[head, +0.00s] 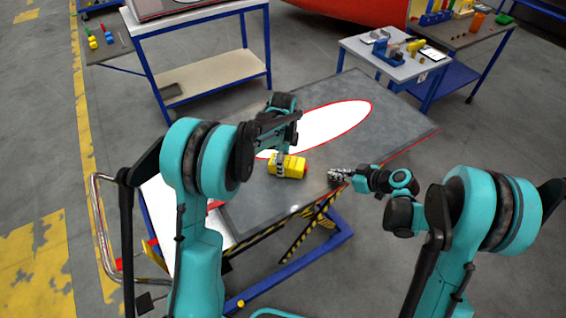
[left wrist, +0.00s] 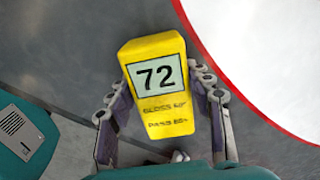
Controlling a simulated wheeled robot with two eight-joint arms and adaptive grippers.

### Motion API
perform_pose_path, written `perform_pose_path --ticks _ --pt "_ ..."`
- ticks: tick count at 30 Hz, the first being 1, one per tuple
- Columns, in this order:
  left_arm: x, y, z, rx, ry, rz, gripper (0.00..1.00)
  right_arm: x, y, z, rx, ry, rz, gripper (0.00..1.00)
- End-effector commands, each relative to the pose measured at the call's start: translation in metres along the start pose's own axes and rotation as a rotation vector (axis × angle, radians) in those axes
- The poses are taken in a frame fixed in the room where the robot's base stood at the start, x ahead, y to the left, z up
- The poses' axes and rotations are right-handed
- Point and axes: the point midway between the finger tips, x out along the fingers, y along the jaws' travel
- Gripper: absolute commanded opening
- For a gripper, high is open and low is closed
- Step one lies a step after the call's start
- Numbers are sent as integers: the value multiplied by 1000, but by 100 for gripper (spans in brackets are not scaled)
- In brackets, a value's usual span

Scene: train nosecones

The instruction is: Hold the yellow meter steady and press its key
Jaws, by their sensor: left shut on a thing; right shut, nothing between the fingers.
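The yellow meter (head: 287,165) lies on the grey-topped lift table (head: 245,205), near its front edge. In the left wrist view the meter (left wrist: 155,90) shows a pale display reading 72, with dark lettering below it. My left gripper (head: 280,160) comes down on the meter from above and is shut on it. In the left wrist view its fingers (left wrist: 160,110) sit on both sides of the meter's body. My right gripper (head: 335,175) is shut and empty, to the right of the meter and apart from it, near the table's front edge. I cannot make out the key.
A white oval panel with a red rim (head: 335,122) lies behind the meter. A white-topped trolley (head: 200,20) stands behind left. A small table with tools (head: 392,58) and a workbench (head: 465,35) stand behind right. The tabletop's right part is clear.

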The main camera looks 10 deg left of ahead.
Motion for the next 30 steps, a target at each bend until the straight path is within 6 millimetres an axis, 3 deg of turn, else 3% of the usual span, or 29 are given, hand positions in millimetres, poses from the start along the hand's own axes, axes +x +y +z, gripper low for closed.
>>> perform_pose_path --ticks 7,8,10,22,26,30 --pt "0 0 0 0 0 0 8 -1 1 1 -1 0 0 0" --pt "0 0 0 0 0 0 56 -1 1 1 -1 0 0 0" --pt "0 0 0 0 0 0 75 -1 1 1 -1 0 0 0" --pt "-5 0 0 0 0 0 75 -1 1 1 -1 0 0 0" --pt "-25 0 0 0 0 0 75 -1 1 1 -1 0 0 0" --pt "-56 0 0 0 0 0 75 -1 1 1 -1 0 0 0"
